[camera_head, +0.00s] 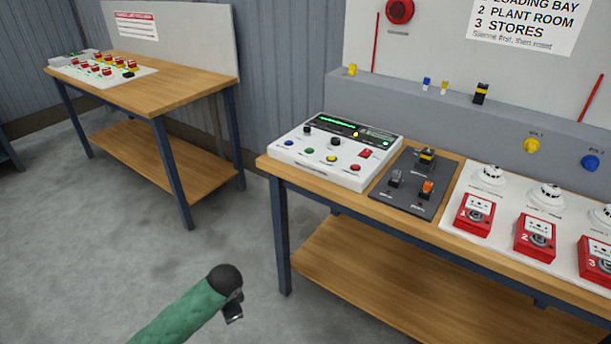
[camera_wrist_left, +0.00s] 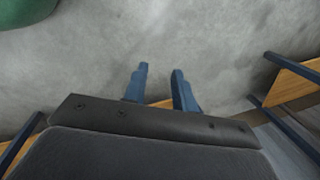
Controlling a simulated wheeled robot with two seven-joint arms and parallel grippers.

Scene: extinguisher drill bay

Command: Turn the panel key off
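The white control panel (camera_head: 290,157) stands on the near end of the right workbench. It has a dark display with a green bar (camera_head: 339,123), two black knobs (camera_head: 307,129), several coloured buttons and a red switch (camera_head: 366,153). I cannot tell at this size which part is the panel key or how it is turned. My left gripper (camera_head: 233,312) hangs over the floor, in front of the bench and well apart from the panel. In the left wrist view its two blue fingers (camera_wrist_left: 160,76) are apart with nothing between them. My right gripper is out of view.
A dark mat (camera_head: 410,205) with grey, orange and black-yellow pieces lies right of the panel. Beyond it are red call points (camera_head: 474,215) and white detectors (camera_head: 489,176). Another bench (camera_head: 160,90) stands at the back left. The floor (camera_head: 90,240) between the benches is clear.

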